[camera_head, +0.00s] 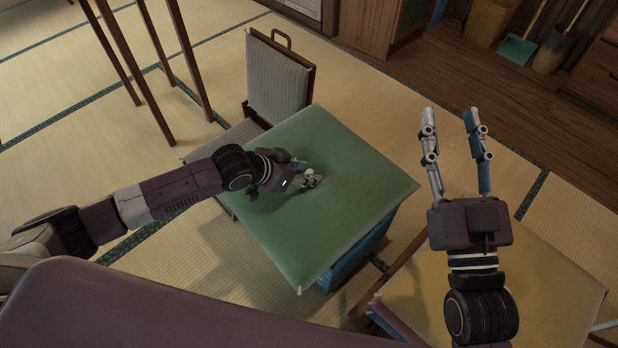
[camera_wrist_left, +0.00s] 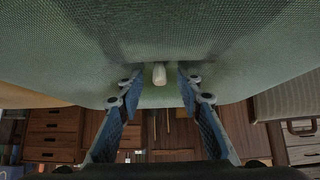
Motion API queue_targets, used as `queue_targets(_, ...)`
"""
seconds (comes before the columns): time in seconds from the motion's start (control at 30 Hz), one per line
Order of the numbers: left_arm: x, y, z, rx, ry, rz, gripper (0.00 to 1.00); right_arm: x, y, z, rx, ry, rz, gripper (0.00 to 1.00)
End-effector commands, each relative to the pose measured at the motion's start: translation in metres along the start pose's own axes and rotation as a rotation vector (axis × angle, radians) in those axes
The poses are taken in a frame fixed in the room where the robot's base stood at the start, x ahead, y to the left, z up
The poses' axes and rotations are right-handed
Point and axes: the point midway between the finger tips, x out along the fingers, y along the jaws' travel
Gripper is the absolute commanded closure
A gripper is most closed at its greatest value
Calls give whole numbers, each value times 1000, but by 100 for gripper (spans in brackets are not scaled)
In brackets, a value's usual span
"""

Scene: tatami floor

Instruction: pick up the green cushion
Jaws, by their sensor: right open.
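The green cushion (camera_head: 350,200) is a large square, lying flat with a pale tassel at its near corner. In the left wrist view its green cloth (camera_wrist_left: 80,50) fills the upper part. My left gripper (camera_head: 309,173) is at the middle of the cushion's top. In the left wrist view its two fingers (camera_wrist_left: 160,90) stand apart, on either side of a small white knob (camera_wrist_left: 159,73) on the cushion, with a gap visible at each side. Whether the fingertips touch the cloth is unclear. My right gripper (camera_head: 451,122) is open and empty, above the floor to the right.
Something blue (camera_head: 352,258) lies under the green cushion. A chair (camera_head: 278,85) with a grey back stands behind it. A yellow cushion (camera_head: 545,285) on a stack is at the lower right, under my right arm. A dustpan (camera_head: 515,50) and cabinets are at the back.

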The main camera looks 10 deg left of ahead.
Motion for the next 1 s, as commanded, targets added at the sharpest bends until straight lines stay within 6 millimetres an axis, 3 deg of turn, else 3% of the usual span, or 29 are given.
queue_targets(0.07,0,0,0,0,0,0,67,0,0,0,0,-1,0,59)
queue_targets(0.37,0,0,0,0,0,0,100,0,0,0,0,-2,1,59)
queue_targets(1.0,-2,0,-4,1,6,0,100,0,0,1,0,-8,1,59)
